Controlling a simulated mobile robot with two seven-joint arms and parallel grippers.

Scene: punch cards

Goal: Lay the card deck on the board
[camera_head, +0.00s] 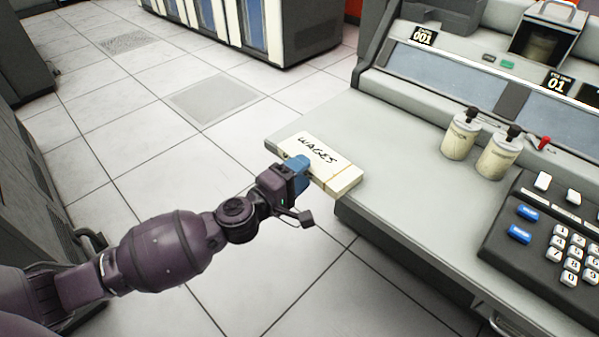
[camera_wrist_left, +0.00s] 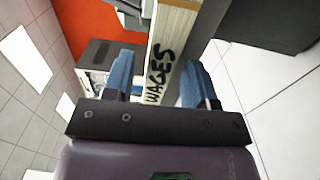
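The card deck (camera_head: 325,162), a cream block lettered "WAGES", is at the left end of the grey console top (camera_head: 393,165). My left gripper (camera_head: 297,172) is at the deck's near long side, its blue fingers overlapping the deck in the head view. In the left wrist view the deck (camera_wrist_left: 172,45) shows between the two blue fingers of my left gripper (camera_wrist_left: 160,85), with a gap beside the left finger. The gripper looks open. Whether a finger touches the deck is hidden. No separate board can be told apart from the console top. My right gripper is out of view.
Two cream canisters (camera_head: 460,135) with black knobs stand on the console, right of the deck. A black keypad (camera_head: 550,240) lies at the lower right. Display panels line the back. The console top between deck and canisters is clear. Open tiled floor (camera_head: 190,150) lies left.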

